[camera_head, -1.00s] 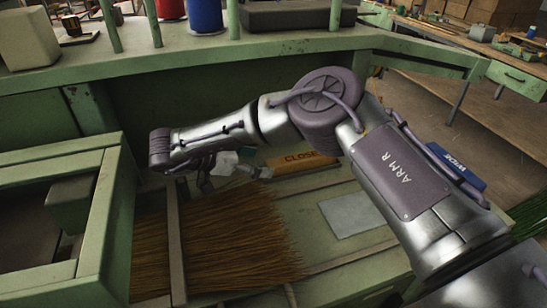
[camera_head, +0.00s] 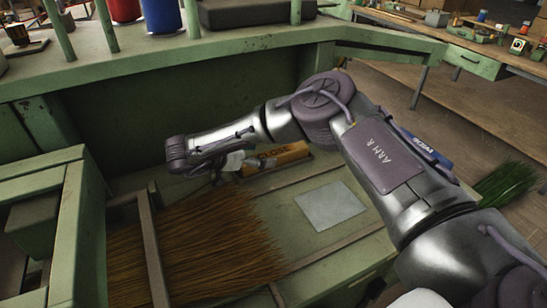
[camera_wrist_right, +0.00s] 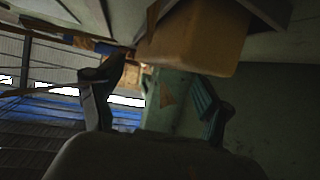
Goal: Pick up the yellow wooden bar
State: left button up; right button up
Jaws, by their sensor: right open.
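The yellow wooden bar (camera_head: 283,157) lies along the back of the green bench, with dark lettering of which "LOSE" shows. My right gripper (camera_head: 228,166) is just left of its near end and partly covers it in the head view. In the right wrist view the fingers (camera_wrist_right: 158,80) are spread apart with nothing between them. The bar's yellow end (camera_wrist_right: 195,42) shows there beyond and above the fingertips, nearer the right finger. I cannot tell whether they touch. My left gripper is out of view.
Broom bristles (camera_head: 205,245) lie on the bench under a wooden crossbar (camera_head: 152,245). A grey metal plate (camera_head: 330,206) lies right of them. A green shelf edge (camera_head: 240,52) runs behind. A blue box (camera_head: 432,152) is partly hidden behind my right arm.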

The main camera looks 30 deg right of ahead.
aim_at(273, 153)
jog(key=x, duration=0.4)
jog(key=shift+s+r+p, duration=0.1)
jog(key=shift+p, duration=0.2)
jog(key=c, duration=1.4)
jog(key=shift+r, duration=0.1)
grip_shut()
jog(key=shift+r, duration=0.1)
